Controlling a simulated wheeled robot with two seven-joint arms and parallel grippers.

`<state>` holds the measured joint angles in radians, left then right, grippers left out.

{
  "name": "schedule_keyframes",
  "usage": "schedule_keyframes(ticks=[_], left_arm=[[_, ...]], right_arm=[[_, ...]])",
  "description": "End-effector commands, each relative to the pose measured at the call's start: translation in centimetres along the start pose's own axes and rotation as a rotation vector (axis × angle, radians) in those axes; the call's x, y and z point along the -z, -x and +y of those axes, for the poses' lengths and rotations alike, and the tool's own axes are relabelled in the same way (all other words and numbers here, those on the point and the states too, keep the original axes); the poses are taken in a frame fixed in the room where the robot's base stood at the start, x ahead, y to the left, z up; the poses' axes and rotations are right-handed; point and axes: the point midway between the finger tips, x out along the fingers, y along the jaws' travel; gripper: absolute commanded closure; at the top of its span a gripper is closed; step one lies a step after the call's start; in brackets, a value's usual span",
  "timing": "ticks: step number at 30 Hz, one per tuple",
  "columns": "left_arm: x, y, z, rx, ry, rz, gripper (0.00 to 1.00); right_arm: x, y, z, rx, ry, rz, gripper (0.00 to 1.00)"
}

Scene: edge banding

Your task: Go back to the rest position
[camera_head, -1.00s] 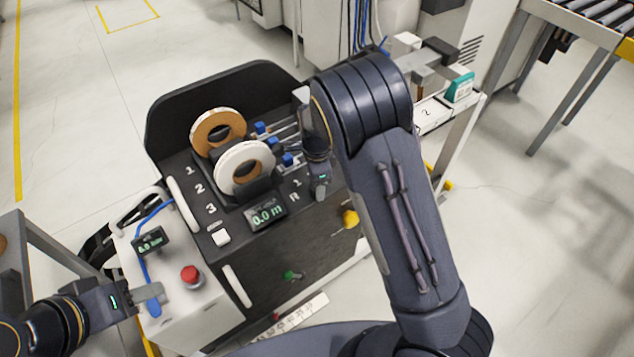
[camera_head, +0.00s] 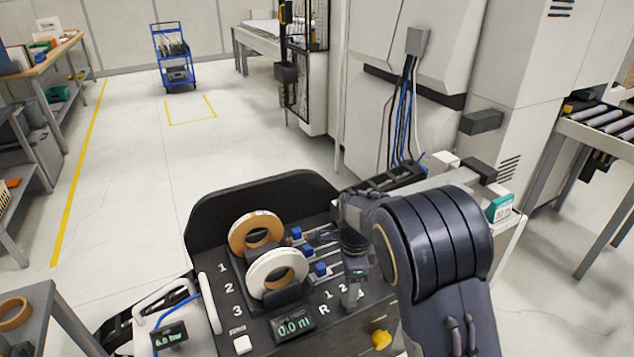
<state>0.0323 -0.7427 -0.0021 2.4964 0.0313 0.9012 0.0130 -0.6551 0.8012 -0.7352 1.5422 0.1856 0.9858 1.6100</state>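My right arm comes in from the bottom right, and its gripper (camera_head: 352,300) hangs over the right part of the black machine panel (camera_head: 205,285). Its fingers are small and dark against the panel, so I cannot tell whether they are open or shut. I see nothing clearly held in it. My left gripper is out of the picture. On the panel stand a brown edge-band roll (camera_head: 243,232) and a white roll (camera_head: 262,272), both upright in their slots.
Blue-tipped guides (camera_head: 320,269) and a display (camera_head: 293,328) are close to my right gripper, with a yellow knob (camera_head: 381,340) below it. A tall white machine (camera_head: 375,60) stands behind. A grey shelf (camera_head: 38,310) is at the lower left. Open floor lies at the back left.

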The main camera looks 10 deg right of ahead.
Motion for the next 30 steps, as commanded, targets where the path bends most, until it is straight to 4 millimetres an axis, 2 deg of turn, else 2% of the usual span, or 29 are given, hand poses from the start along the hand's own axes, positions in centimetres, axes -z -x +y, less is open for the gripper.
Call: schedule_keyframes(ticks=[4,8,12,17,21,24,27,30], left_arm=[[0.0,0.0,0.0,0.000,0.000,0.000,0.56],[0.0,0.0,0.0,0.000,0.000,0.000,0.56],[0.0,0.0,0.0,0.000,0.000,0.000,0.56],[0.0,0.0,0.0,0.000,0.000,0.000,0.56],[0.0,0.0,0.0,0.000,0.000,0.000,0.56],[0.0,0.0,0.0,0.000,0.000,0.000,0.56],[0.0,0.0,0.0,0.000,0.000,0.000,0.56],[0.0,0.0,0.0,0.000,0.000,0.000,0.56]], right_arm=[[0.9,0.9,0.9,-0.001,0.037,-0.050,0.41],[2.7,3.3,3.6,0.022,0.161,-0.173,0.41],[4.6,6.7,8.0,0.115,0.379,-0.307,0.41],[6.1,10.2,13.6,0.289,0.661,-0.365,0.41],[7.0,12.2,18.6,0.457,0.918,-0.312,0.41],[7.3,12.7,22.0,0.554,1.095,-0.219,0.41],[7.4,12.5,24.6,0.615,1.242,-0.110,0.41],[7.4,12.1,26.3,0.642,1.347,-0.017,0.41]])
